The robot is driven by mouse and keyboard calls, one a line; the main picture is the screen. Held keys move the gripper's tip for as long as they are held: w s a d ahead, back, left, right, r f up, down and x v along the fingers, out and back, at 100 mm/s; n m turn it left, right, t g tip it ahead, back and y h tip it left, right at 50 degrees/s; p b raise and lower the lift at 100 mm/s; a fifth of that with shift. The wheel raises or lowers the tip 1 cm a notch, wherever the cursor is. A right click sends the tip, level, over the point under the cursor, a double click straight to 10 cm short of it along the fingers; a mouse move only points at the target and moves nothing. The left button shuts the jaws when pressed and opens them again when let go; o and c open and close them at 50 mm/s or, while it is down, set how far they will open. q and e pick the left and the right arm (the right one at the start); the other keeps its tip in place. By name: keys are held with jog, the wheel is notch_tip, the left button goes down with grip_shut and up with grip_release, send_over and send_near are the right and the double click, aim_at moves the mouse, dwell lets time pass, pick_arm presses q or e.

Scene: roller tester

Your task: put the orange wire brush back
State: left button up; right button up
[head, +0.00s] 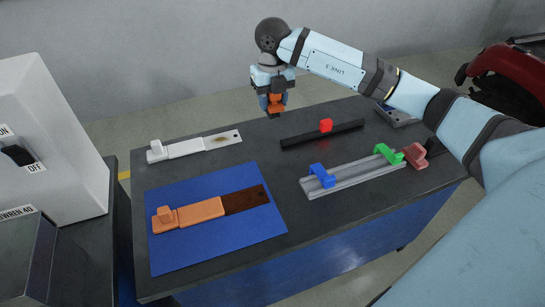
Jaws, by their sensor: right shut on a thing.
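A long tool with an orange handle, an orange knob and a dark brown end, which looks like the orange wire brush (202,211), lies flat on the blue mat (216,250). My right gripper (273,108) is at the back of the table, above and well apart from that tool. It is shut on a small orange thing (275,102), mostly hidden between the fingers; I cannot tell what it is. My left gripper is not in view.
A white tool (186,148) with a brown patch lies behind the mat. A black bar (300,139) with a red block and a grey rail (345,180) with blue and green blocks lie to the right. A grey switch box (60,150) stands left.

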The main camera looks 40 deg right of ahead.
send_near(273, 161)
notch_tip(273, 161, down, 5)
jog(key=shift+f+p, duration=0.2)
jog(key=shift+p, duration=0.15)
jog(key=shift+f, duration=0.25)
jog(key=shift+f, duration=0.15)
jog(key=o, duration=0.9)
